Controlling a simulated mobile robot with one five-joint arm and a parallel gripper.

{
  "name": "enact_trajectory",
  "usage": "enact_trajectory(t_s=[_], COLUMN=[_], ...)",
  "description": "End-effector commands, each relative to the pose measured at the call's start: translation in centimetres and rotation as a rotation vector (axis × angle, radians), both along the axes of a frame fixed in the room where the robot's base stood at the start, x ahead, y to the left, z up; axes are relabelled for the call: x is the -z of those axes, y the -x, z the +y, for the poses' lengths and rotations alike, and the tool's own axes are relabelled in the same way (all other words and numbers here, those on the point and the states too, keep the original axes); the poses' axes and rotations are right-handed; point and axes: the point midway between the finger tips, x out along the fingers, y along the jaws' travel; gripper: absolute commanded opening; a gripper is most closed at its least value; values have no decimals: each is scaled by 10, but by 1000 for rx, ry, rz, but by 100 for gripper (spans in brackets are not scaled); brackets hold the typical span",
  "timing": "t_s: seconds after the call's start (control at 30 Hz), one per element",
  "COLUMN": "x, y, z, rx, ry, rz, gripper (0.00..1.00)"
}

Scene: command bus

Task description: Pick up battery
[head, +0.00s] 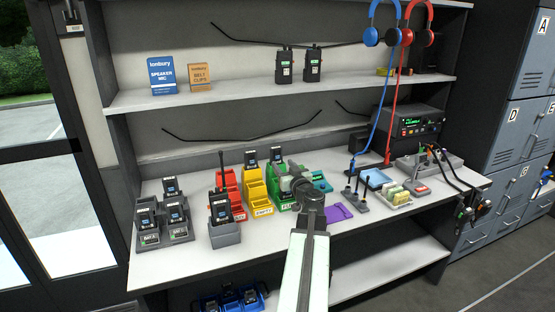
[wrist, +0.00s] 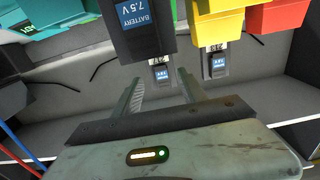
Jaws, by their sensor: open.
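A dark battery (wrist: 140,30) marked "BATTERY 7.5V" fills the upper middle of the wrist view, close to my gripper's fingertips. My gripper (wrist: 160,88) is open, with one finger on each side of an empty gap. The battery lies beyond the fingertips, and whether they touch it I cannot tell. In the head view my gripper (head: 291,178) is over the green bin (head: 282,203) and hides part of it. I cannot make out this battery there. Dark units with blue labels stand behind the yellow bin (head: 258,201) and green bin.
A red bin (head: 232,207) stands left of the yellow one. Radios in chargers (head: 165,220) crowd the counter's left. A teal item (head: 322,184), purple piece (head: 338,211) and blue tray (head: 376,178) lie to the right. The shelf (head: 215,93) overhangs behind.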

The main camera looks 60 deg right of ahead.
Motion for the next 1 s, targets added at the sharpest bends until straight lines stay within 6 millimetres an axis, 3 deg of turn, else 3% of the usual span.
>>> enact_trajectory(t_s=[0.2,0.4,0.6,1.0], x=[-1,-1,-1,-9], y=[-31,-32,-31,-31], z=[-22,-22,-22,-22], rx=[0,1,2,2], ry=[0,0,0,0], rz=[0,0,0,0], gripper=[49,49,0,0])
